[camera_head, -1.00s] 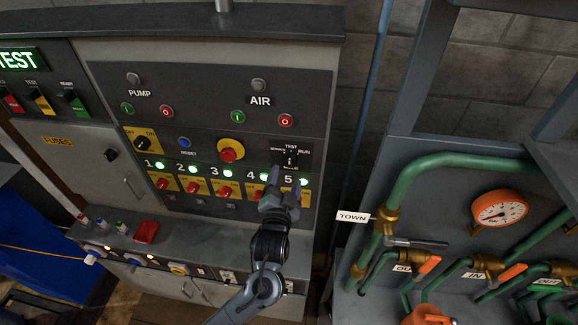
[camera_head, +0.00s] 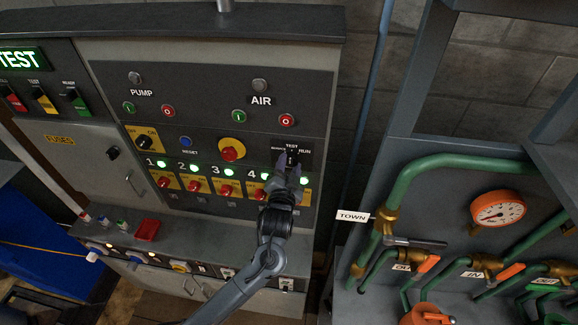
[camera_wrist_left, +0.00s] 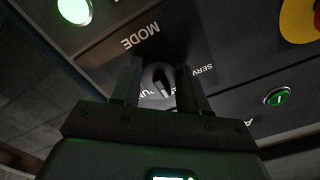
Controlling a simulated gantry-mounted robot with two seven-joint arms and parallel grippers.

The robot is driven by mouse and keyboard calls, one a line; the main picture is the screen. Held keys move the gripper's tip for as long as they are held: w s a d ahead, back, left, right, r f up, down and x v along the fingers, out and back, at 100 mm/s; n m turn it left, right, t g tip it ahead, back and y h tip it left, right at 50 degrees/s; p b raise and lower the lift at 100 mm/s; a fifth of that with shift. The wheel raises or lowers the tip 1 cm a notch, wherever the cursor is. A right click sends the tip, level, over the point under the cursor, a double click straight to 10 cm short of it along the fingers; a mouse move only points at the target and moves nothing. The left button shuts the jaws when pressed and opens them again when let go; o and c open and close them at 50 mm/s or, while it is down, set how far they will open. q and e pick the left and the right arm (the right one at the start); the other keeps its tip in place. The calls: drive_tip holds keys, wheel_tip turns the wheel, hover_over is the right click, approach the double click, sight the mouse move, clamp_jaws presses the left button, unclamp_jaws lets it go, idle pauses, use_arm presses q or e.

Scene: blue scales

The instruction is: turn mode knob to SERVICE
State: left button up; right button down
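The black mode knob (camera_head: 291,157) sits on a dark plate at the right of the control panel, with TEST above it and RUN to its right. A partly covered label is at its left. My left gripper (camera_head: 287,171) is at the knob and hides its lower part. In the left wrist view the knob (camera_wrist_left: 157,79) stands between the two fingers of my left gripper (camera_wrist_left: 157,86), which are open with a gap on each side. There the MODE and SERV lettering is readable, upside down. The knob's exact pointing is hard to tell. My right gripper is not in view.
A yellow-ringed red button (camera_head: 231,150) is left of the knob. A row of lit green lamps and red switches (camera_head: 225,190) runs below, partly behind my arm. A green display (camera_head: 20,59) reads TEST. Green pipes with a gauge (camera_head: 497,209) stand at right.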

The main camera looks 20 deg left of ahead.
use_arm(q)
drive_tip(key=c, duration=0.5)
drive_tip(key=shift+n, duration=0.3)
drive_tip(key=n, duration=0.4)
drive_tip(key=shift+d, duration=0.1)
drive_tip(key=n+b, duration=0.1)
drive_tip(key=n, duration=0.4)
drive_tip(key=shift+n, duration=0.3)
drive_tip(key=o, duration=1.1)
drive_tip(key=shift+c, duration=0.2)
